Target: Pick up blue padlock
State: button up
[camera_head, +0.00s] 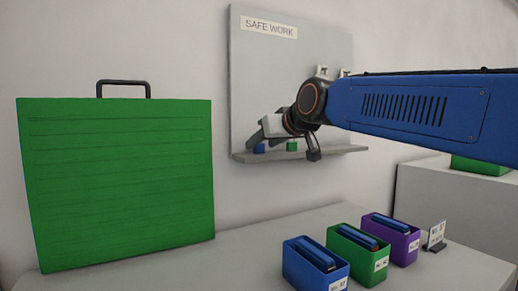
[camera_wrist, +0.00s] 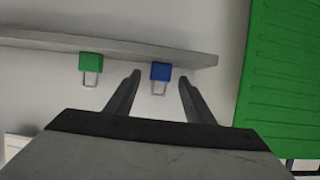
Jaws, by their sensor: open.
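The blue padlock (camera_wrist: 161,72) shows in the wrist view on the pale shelf board, between my gripper's two fingers but beyond their tips. Its shackle points toward the bottom of that picture. In the head view the blue padlock (camera_head: 259,148) is partly hidden by my gripper (camera_head: 254,143). My gripper, also in the wrist view (camera_wrist: 160,80), is open, with nothing held between its dark fingers. A green padlock (camera_wrist: 91,63) sits beside the blue one, left of the fingers in the wrist view. It also shows in the head view (camera_head: 292,145).
The shelf (camera_head: 340,151) juts from a grey "SAFE WORK" board (camera_head: 258,80). A large green case (camera_head: 120,180) with a black handle stands left on the table (camera_head: 200,268). Blue (camera_head: 300,272), green (camera_head: 345,250) and purple (camera_head: 378,230) bins stand at the right, beside a small label stand (camera_head: 435,236).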

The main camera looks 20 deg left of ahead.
jog(key=shift+w+a+f, duration=0.2)
jog(key=shift+w+a, duration=0.15)
jog(key=shift+a, duration=0.05)
jog(key=shift+c, duration=0.5)
jog(key=c, duration=1)
grip_shut()
jog(key=shift+r, duration=0.15)
